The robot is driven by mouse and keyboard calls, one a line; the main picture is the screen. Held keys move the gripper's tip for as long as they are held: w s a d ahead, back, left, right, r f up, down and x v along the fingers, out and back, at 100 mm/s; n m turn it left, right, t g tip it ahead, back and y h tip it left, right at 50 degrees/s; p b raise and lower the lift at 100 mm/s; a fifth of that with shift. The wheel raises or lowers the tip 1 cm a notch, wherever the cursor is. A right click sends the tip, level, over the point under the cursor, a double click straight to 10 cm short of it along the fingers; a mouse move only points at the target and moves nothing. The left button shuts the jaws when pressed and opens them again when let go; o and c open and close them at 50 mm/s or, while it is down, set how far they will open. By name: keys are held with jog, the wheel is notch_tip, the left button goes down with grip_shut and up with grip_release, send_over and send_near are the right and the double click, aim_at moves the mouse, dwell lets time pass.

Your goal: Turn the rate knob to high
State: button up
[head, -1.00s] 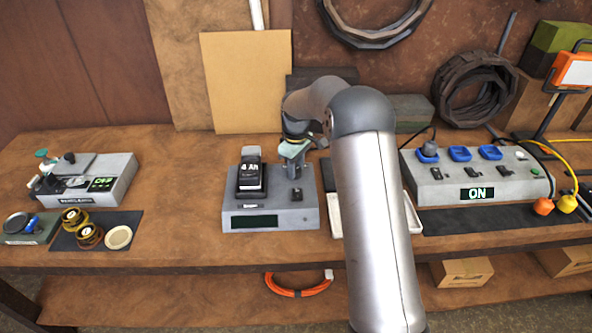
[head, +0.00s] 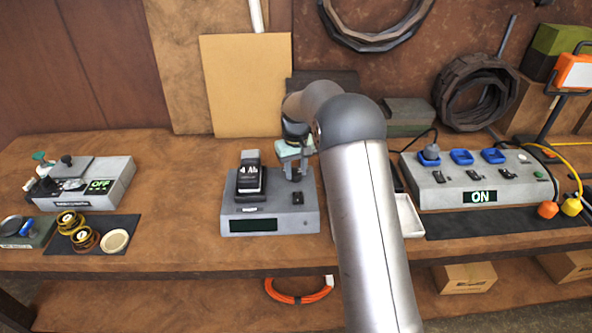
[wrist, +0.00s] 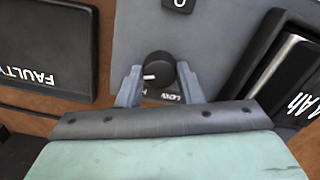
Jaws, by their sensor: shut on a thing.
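The rate knob (wrist: 160,69) is round and black with a white pointer mark, on the grey face of the charger (head: 235,215). In the wrist view its mark points left. Part of a "LOW" label (wrist: 170,98) shows beside the knob; other lettering is partly covered. My gripper (wrist: 158,76) has a finger on each side of the knob and is shut on it. In the head view my gripper (head: 293,173) is at the charger's back right, and the knob is hard to make out there. The charger's display (head: 253,224) is dark.
A "4 Ah" battery (head: 251,183) stands on the charger, close left of my gripper. A black "FAULTY" surface (wrist: 40,50) lies on the other side in the wrist view. A power strip box reading "ON" (head: 440,197) is to the right, and a box reading "OFF" (head: 118,181) is far left.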

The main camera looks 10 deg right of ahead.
aim_at(296, 173)
jog(key=shift+r, duration=0.1)
dwell(0.3)
jog(key=o, duration=1)
jog(key=shift+r, duration=0.1)
notch_tip(296, 173, up, 17)
jog(key=shift+r+b, duration=0.1)
jog(key=shift+b, duration=0.4)
